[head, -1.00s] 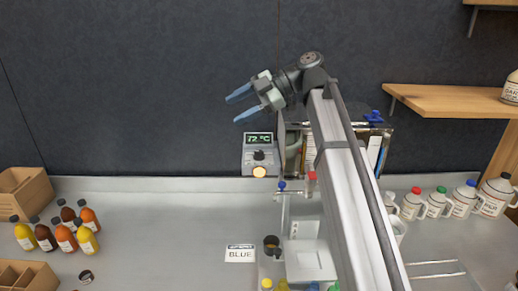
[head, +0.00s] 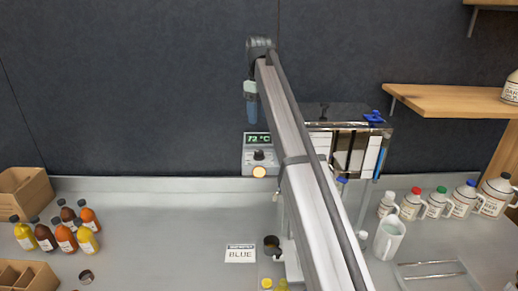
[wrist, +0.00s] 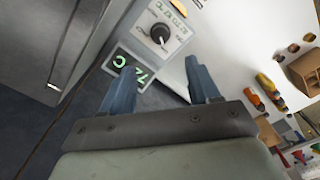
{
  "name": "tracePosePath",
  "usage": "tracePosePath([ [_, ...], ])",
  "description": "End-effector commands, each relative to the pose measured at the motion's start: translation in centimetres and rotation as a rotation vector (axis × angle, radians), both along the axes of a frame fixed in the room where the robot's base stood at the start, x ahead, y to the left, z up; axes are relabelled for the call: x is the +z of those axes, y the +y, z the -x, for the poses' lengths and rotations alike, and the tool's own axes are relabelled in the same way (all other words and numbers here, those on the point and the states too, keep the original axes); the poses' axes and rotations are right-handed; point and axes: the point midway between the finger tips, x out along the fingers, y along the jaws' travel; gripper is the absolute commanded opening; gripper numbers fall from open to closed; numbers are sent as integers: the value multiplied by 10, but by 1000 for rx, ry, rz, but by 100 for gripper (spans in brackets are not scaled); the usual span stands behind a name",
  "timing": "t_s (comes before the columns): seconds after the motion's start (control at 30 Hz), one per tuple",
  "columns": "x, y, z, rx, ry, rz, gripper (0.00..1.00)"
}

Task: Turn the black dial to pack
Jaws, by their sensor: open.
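The black dial (head: 258,155) is on the front of a small grey control box (head: 248,165) at the back wall. A green display (head: 258,139) reading about 72 °C is above it. The wrist view shows the dial (wrist: 160,33) with a pale pointer mark; lettering beside it is too blurred to read. My gripper (head: 251,121) points down just above the box in the head view. In the wrist view my gripper (wrist: 162,80) has its blue fingers apart, with nothing between them. The dial appears beyond the fingertips, not touched.
A pale round button (head: 259,171) is below the dial. The metal evaporator (head: 335,115) stands right of the box, partly behind my arm. Counter between bottles and card is mostly clear.

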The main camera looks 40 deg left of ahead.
Motion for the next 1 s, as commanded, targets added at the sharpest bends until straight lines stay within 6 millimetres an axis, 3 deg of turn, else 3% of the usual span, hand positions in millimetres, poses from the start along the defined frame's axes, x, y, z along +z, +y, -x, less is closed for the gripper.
tracePosePath([
  [0.6,-99,-1,1,4,3,-1,61],
  [0.8,-122,-1,1,4,2,-2,61],
  [1.0,-132,0,1,4,2,-3,61],
])
